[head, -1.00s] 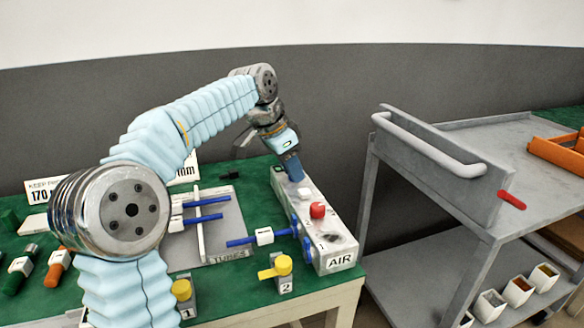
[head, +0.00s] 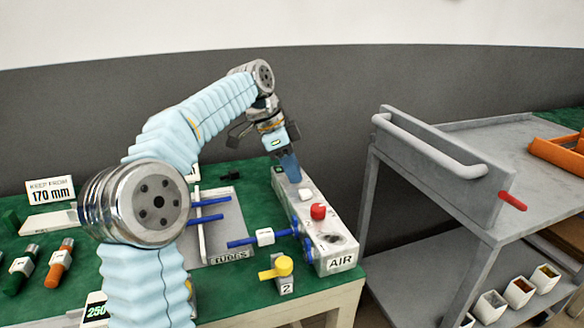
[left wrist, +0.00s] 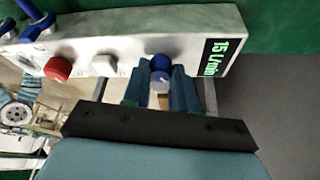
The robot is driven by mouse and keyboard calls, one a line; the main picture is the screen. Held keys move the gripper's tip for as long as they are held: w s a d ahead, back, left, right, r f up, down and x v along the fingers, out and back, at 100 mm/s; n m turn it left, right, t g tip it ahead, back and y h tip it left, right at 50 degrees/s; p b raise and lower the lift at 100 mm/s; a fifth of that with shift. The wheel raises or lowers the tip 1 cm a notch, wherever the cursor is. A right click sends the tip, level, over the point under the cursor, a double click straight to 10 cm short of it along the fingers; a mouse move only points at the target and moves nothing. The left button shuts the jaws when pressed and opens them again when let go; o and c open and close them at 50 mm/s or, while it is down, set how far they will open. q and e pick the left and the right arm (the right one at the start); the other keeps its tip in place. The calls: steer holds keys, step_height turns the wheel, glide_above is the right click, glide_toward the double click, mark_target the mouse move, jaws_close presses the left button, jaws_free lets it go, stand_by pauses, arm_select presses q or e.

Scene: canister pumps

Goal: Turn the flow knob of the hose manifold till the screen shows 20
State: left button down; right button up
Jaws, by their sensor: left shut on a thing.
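The hose manifold (head: 325,225) is a long grey block marked AIR at its near end, lying along the right edge of the green table. Its screen (left wrist: 215,58) shows 15 L/min in green in the left wrist view. The blue flow knob (left wrist: 160,69) sits beside the screen, between the fingers of my left gripper (left wrist: 160,92), which is shut on it. In the head view the left gripper (head: 290,168) reaches down to the manifold's far end and hides the knob. My right gripper is not in view.
A red knob (head: 318,211) and a white square knob (head: 305,194) stand on the manifold near the gripper. A grey cart (head: 440,160) is to the right.

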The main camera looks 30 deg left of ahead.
arm_select(q)
steer(key=c, duration=0.9)
jaws_free()
steer(key=v, duration=0.7)
steer(key=shift+r, duration=0.2)
steer(key=shift+s+a, duration=0.15)
